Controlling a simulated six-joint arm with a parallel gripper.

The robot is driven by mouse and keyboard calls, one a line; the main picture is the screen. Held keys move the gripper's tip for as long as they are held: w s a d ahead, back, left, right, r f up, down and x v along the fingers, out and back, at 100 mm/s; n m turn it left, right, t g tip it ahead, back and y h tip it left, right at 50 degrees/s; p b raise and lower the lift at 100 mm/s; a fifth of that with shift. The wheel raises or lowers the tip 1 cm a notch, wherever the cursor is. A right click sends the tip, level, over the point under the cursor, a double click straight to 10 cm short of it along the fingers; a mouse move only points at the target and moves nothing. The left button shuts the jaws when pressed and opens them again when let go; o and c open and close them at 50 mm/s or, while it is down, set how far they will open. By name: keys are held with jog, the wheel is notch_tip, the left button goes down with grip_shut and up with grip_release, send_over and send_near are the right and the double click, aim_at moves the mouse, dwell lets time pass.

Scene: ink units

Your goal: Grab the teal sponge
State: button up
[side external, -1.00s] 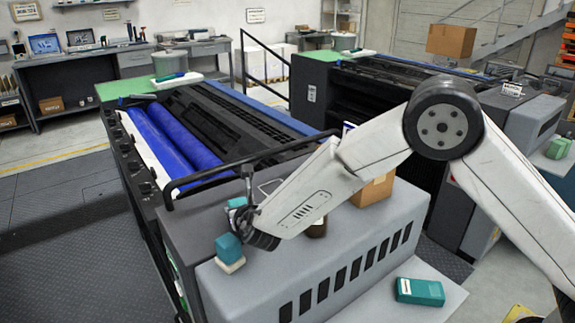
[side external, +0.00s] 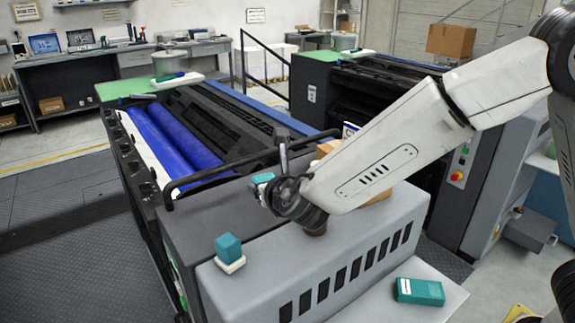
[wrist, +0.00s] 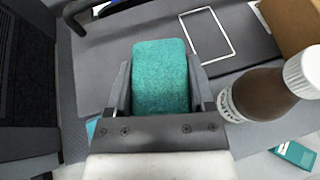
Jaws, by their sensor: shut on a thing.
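The teal sponge (wrist: 160,78) fills the space between the two fingers of my gripper (wrist: 159,92) in the wrist view. The fingers are shut on its sides, and its far end sticks out beyond them. In the side view the sponge (side external: 262,178) shows as a small teal patch at the end of my gripper (side external: 268,186), above the grey machine top. My wrist hides part of it. I cannot tell its exact height above the surface.
A teal block on a white pad (side external: 229,250) stands at the machine's left front. A brown bottle with a white cap (wrist: 258,95) stands close right of my gripper. A cardboard box (wrist: 292,25) is beyond it. A labelled teal box (side external: 419,291) lies at the lower right.

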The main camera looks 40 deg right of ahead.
jog(key=shift+s+d+r, duration=0.25)
jog(key=shift+s+r, duration=0.15)
jog(key=shift+s, duration=0.45)
jog(key=shift+s+d+r, duration=0.2)
jog(key=shift+s+r, duration=0.15)
jog(key=shift+s, duration=0.45)
jog(key=shift+s+d+r, duration=0.25)
jog(key=shift+s+r, duration=0.15)
jog(key=shift+s, duration=0.45)
jog(key=shift+w, duration=0.15)
